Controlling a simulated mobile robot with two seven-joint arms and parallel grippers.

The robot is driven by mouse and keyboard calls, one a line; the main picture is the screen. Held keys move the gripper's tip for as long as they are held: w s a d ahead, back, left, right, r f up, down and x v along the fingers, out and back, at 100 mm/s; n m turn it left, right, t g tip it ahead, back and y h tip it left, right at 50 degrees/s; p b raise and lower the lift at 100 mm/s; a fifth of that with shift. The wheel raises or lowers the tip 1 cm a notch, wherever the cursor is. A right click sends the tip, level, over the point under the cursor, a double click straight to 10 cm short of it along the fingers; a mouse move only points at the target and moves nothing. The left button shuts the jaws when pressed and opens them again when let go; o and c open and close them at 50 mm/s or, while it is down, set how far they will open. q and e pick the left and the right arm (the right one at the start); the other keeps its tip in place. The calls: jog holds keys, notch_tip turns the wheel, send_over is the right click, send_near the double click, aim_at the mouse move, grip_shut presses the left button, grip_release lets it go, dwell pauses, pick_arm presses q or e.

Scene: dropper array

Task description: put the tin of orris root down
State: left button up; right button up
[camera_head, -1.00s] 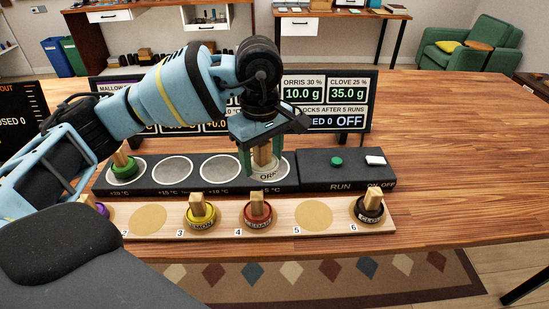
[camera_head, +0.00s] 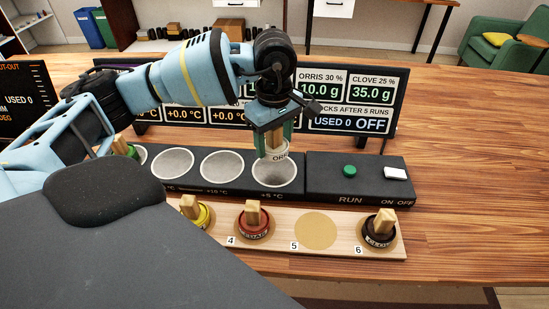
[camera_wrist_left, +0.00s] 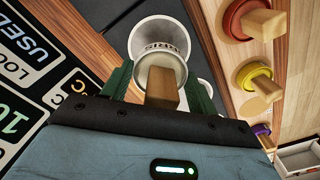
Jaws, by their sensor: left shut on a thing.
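My left gripper (camera_head: 273,141) is shut on the wooden grip of the tin of orris root (camera_head: 279,157). The tin is pale, with part of its label showing. In the head view it overlaps the back of the rightmost round well (camera_head: 275,177) in the black dropper unit, and the well's front part looks empty. In the left wrist view the gripper (camera_wrist_left: 160,90) holds the tin (camera_wrist_left: 162,62) upright across the pale well (camera_wrist_left: 160,28). Whether the tin's base touches the well I cannot tell. My right gripper is not in view.
A wooden board (camera_head: 352,246) in front holds yellow (camera_head: 198,213), red (camera_head: 253,226) and dark (camera_head: 379,232) tins; spot 5 (camera_head: 315,230) is bare. Two middle wells (camera_head: 222,167) are empty. Display panels stand behind; the table at right is clear.

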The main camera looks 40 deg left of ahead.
aim_at(275, 169)
pick_arm(q)
jog(key=shift+f, duration=2.9)
jog(key=shift+f, duration=0.2)
jog(key=o, duration=1)
jog(key=shift+o, duration=0.2)
notch_tip(275, 169, up, 12)
jog(key=shift+r, duration=0.25)
